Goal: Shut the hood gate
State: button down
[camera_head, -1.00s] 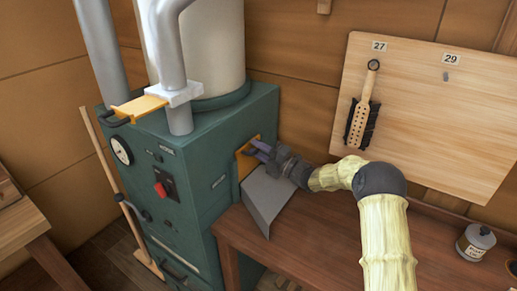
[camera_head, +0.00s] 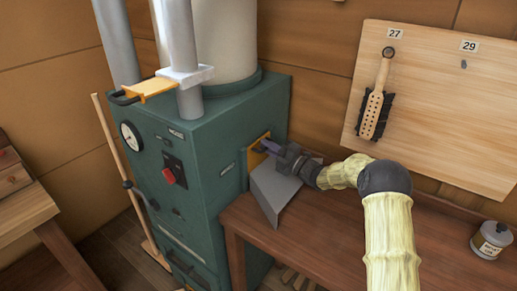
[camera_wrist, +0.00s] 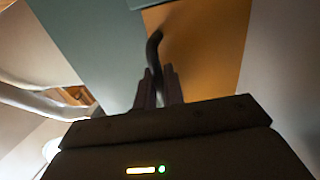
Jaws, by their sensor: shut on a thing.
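The hood gate is an orange plate (camera_head: 256,158) on the right side of the green machine, just above a grey sloping hood (camera_head: 276,190). In the wrist view the orange plate (camera_wrist: 205,50) fills the upper middle, with a dark bent handle (camera_wrist: 153,50) running down between the fingers. My gripper (camera_head: 267,146) is at the plate, shut on that handle; its fingers also show in the wrist view (camera_wrist: 159,88). The lower part of the plate is partly hidden behind the hood.
The green machine (camera_head: 212,135) carries a second orange slide plate (camera_head: 150,88) on its pale pipe. A wooden bench (camera_head: 320,225) stands below my arm, with a jar (camera_head: 491,240) at right. A brush (camera_head: 376,105) hangs on a wall board. A wooden pole (camera_head: 120,165) leans at left.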

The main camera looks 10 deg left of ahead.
jog(key=shift+f, duration=0.6)
jog(key=shift+r, duration=0.1)
jog(key=c, duration=1.6)
grip_release()
